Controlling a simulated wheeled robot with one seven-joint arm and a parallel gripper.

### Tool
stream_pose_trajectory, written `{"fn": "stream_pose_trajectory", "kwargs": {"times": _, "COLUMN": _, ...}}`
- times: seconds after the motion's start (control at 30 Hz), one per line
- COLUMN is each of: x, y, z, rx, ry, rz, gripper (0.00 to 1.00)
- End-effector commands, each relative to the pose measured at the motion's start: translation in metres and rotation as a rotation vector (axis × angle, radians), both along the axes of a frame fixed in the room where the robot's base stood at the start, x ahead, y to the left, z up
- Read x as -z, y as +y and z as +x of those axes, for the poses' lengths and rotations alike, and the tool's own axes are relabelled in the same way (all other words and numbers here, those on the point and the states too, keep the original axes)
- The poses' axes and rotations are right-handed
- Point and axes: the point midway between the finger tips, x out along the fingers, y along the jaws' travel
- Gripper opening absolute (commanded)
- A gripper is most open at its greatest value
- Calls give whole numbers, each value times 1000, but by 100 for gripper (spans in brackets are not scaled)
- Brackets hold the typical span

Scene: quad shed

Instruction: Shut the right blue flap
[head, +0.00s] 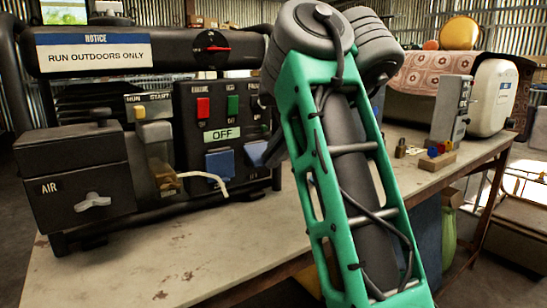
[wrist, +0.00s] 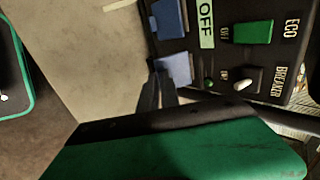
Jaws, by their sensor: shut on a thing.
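The right blue flap (head: 255,153) is on the lower right of the black control panel (head: 200,97), partly behind my arm. It appears tilted out from the panel. In the wrist view the right blue flap (wrist: 175,68) lies at the tips of my gripper (wrist: 160,88). The dark fingers are close together and shut on its edge; the exact contact is hard to see. In the head view my arm hides the gripper. The left blue flap (head: 220,163) is beside it, and also shows in the wrist view (wrist: 169,18).
A black AIR box (head: 75,178) with a grey knob stands left of the panel. A small fuel cup (head: 160,160) with a pale hose is nearer the middle. The bench front (head: 150,265) is clear.

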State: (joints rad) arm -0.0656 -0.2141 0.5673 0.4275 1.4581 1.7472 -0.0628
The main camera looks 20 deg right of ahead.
Motion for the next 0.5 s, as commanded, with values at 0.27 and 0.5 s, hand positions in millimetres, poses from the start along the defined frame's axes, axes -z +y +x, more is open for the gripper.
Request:
{"fn": "stream_pose_trajectory", "kwargs": {"times": 0.27, "x": -1, "y": -1, "z": -1, "rx": 1, "ry": -4, "rz": 0, "gripper": 0}}
{"fn": "stream_pose_trajectory", "kwargs": {"times": 0.5, "x": 0, "y": 0, "z": 0, "rx": 1, "ry": -2, "rz": 0, "gripper": 15}}
